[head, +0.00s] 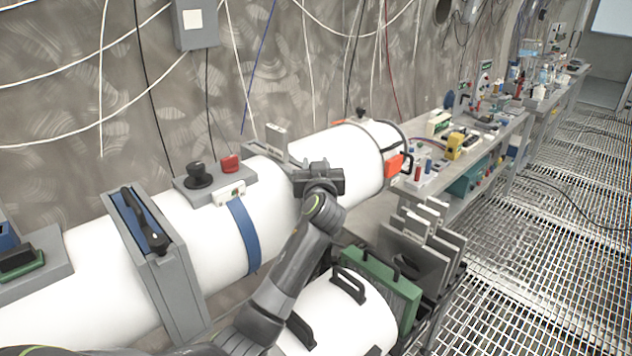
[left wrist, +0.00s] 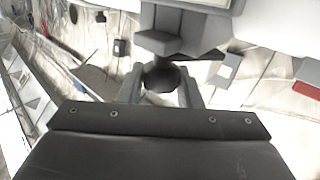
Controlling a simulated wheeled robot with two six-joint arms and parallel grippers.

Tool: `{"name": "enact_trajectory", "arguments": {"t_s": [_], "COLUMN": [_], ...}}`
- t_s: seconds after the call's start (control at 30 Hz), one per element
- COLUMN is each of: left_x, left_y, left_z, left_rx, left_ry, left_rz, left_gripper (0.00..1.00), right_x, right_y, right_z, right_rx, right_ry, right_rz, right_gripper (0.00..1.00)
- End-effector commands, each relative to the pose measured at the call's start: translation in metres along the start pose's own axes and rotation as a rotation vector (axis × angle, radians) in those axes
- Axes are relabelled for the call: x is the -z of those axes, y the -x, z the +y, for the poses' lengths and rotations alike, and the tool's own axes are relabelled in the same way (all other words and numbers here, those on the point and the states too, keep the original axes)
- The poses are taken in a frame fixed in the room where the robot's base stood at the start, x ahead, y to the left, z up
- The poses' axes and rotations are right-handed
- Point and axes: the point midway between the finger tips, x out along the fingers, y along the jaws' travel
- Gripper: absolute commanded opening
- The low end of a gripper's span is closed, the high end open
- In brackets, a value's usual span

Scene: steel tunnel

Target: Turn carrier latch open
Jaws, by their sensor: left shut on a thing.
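My left gripper (left wrist: 160,92) is shut on a dark round knob (left wrist: 160,77), which sits between its two grey fingers in the left wrist view. The knob is below a grey block (left wrist: 172,42); I take it to be the carrier latch, though no label shows. In the head view my left gripper (head: 318,181) is over the upper side of the big white tube (head: 345,150), right of the blue strap. Its wrist hides the fingertips and the knob there. My right gripper is not in view.
A grey clamp with a black handle (head: 145,220) and a grey box with a black knob and red button (head: 229,163) are on the tube. A second white cylinder (head: 340,315) and green panel (head: 378,285) stand below. A cluttered bench (head: 440,180) and open grating floor lie right.

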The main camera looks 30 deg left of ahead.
Motion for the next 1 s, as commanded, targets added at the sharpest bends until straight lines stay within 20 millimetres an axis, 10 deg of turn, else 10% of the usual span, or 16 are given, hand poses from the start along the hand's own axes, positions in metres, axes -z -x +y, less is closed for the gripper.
{"name": "enact_trajectory", "arguments": {"t_s": [0.5,1.0], "left_x": [-0.008,-0.003], "left_y": [0.000,0.000], "left_z": [0.002,0.001], "left_rx": [0.450,0.804], "left_ry": [0.001,-0.003], "left_rz": [0.001,-0.002], "left_gripper": [0.09,0.09], "right_x": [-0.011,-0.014], "right_y": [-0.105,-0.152], "right_z": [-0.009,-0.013], "right_rx": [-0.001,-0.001], "right_ry": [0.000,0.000], "right_rz": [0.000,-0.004], "right_gripper": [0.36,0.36]}}
